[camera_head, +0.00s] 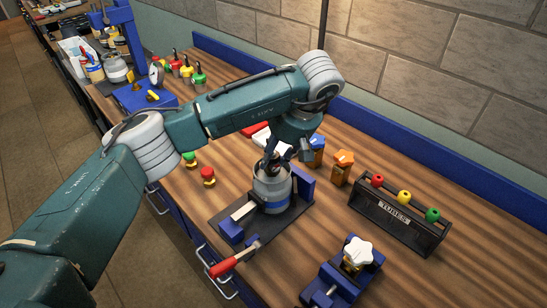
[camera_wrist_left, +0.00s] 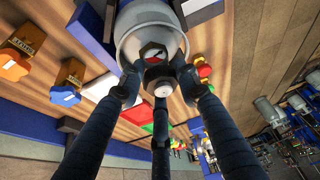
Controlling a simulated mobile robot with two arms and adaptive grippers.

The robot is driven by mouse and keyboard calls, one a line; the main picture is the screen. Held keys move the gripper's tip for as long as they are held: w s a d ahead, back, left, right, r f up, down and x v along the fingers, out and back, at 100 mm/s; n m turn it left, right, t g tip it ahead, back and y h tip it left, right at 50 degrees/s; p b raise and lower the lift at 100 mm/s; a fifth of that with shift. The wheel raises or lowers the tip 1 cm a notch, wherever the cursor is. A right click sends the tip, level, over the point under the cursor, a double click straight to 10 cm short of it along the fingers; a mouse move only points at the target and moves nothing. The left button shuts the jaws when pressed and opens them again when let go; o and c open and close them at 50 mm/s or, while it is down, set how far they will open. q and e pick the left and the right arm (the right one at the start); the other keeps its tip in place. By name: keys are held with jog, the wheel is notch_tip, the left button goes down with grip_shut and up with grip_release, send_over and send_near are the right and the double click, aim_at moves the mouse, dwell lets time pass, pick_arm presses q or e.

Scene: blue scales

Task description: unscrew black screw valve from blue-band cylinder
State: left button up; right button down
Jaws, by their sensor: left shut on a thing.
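The blue-band cylinder (camera_head: 271,190) stands upright in a blue vise (camera_head: 302,188) on a dark base plate (camera_head: 222,222). It is light grey with a blue band near its bottom; its round top also shows in the wrist view (camera_wrist_left: 128,48). The black screw valve (camera_wrist_left: 153,50) sits at the cylinder's top, with a small red and white face. My left gripper (camera_head: 275,156) comes down over the top of the cylinder. Its three dark fingers are closed around the valve in the wrist view (camera_wrist_left: 160,84). In the head view the fingers hide most of the valve.
A dark rack (camera_head: 398,219) with red, yellow and green knobs stands to the right. A red-handled tool (camera_head: 233,259) and a blue clamp with a white star knob (camera_head: 358,252) lie in front. Small red (camera_head: 208,176) and green knobs stand left.

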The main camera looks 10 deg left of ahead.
pick_arm(q)
jog(key=n, duration=0.1)
jog(key=n+g, duration=0.1)
jog(key=n, duration=0.3)
jog(key=shift+w+a+r+g+y, duration=0.1)
jog(key=shift+r+g+y, duration=0.2)
jog(key=shift+g, duration=0.1)
jog(key=shift+f+n, duration=0.15)
jog(key=shift+n, duration=0.15)
jog(key=o, duration=1)
jog(key=shift+c, duration=0.2)
jog(key=o, duration=0.4)
jog(key=shift+a, duration=0.1)
jog(key=shift+c, duration=0.2)
